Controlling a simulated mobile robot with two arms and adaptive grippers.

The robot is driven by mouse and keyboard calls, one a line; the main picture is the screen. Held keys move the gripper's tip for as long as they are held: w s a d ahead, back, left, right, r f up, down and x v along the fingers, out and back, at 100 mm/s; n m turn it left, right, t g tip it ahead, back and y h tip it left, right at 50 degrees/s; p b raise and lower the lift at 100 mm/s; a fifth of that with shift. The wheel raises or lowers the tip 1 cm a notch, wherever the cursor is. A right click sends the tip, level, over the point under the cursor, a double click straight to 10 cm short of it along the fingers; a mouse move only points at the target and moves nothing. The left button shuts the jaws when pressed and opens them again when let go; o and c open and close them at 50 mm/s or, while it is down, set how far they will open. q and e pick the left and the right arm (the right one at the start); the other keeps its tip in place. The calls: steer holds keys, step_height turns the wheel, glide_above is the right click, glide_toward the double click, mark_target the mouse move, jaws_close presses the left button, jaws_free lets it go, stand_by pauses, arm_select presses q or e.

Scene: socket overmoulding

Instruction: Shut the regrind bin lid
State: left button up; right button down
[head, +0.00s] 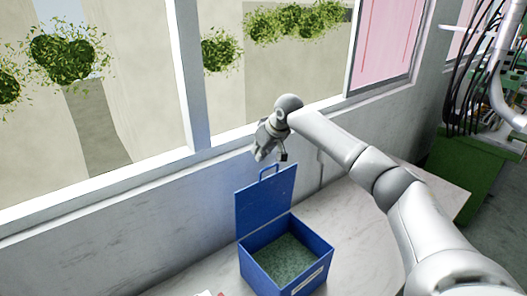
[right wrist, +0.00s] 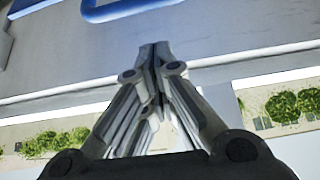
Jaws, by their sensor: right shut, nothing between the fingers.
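The blue regrind bin (head: 315,273) stands on the pale table with green granules inside. Its lid (head: 265,203) is open and stands about upright along the bin's wall side, with a loop handle (head: 269,170) on its top edge. My right gripper (head: 266,152) is just above the handle near the window wall, apart from it as far as I can see. In the right wrist view, the right gripper (right wrist: 156,50) is shut and empty, and part of the blue handle (right wrist: 125,10) shows beyond its fingertips. My left gripper is out of view.
The marble-like table (head: 352,240) is clear to the right of the bin. The wall and window sill (head: 150,170) run close behind the lid. A green machine base (head: 455,160) with dark cables stands at the far right.

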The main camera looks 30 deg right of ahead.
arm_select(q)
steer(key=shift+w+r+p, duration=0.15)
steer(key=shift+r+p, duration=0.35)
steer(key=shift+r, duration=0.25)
arm_select(e)
steer(key=s, duration=0.2)
steer(key=shift+s+f, duration=0.2)
steer(key=shift+s, duration=0.15)
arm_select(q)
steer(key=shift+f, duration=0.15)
arm_select(e)
steer(key=shift+f, duration=0.15)
